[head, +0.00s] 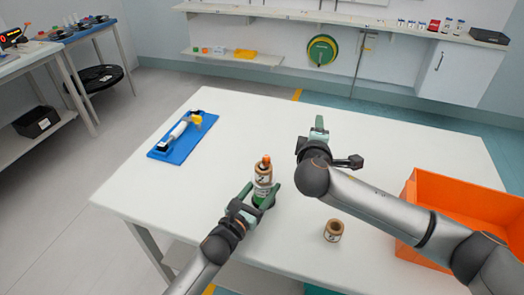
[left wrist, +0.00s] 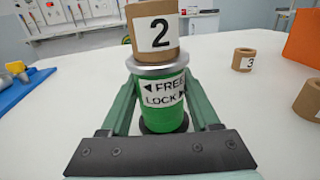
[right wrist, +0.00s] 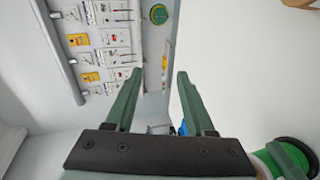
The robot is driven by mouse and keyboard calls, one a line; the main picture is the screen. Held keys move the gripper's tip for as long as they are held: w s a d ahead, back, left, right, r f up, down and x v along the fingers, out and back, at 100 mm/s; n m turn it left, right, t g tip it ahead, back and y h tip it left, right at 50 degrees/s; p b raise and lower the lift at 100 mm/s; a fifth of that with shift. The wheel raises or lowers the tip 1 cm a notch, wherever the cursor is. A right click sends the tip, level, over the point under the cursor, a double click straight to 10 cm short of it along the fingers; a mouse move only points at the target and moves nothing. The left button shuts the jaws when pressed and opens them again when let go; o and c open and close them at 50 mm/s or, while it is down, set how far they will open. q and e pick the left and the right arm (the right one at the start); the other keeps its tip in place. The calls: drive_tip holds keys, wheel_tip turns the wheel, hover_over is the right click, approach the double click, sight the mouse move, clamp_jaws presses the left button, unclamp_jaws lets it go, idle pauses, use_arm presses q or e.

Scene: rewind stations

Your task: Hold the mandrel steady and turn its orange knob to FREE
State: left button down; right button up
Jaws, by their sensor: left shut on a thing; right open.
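The mandrel (head: 263,190) stands upright on the white table, with a green body, a brown core marked 2 (left wrist: 155,32) around it and an orange knob (head: 266,160) on top. Its green body (left wrist: 162,118) has a FREE and LOCK label with arrows. My left gripper (head: 260,199) is shut on the green body, one finger on each side. The knob is outside the left wrist view, and its setting cannot be read. My right gripper (head: 312,138) is open and empty, above the table to the right of the mandrel; its fingers (right wrist: 160,75) are apart.
A loose core marked 3 (head: 333,230) stands on the table to the right. An orange bin (head: 460,190) is at the right edge. A blue tray (head: 160,151) with a white-and-yellow tool lies at the left. The table's back middle is clear.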

sight(266, 160)
drive_tip(key=s+a+f+n+t+y, duration=0.15)
drive_tip(key=s+a+n+y, duration=0.4)
drive_tip(key=n, duration=0.75)
drive_tip(key=s+a+f+n+t+y, duration=0.1)
drive_tip(key=s+a+f+n+y, duration=0.25)
drive_tip(key=s+n, duration=0.6)
drive_tip(key=w+a+n, duration=0.3)
drive_tip(key=w+a, duration=0.1)
drive_tip(key=w, duration=0.9)
drive_tip(key=shift+a+r, duration=0.1)
clamp_jaws()
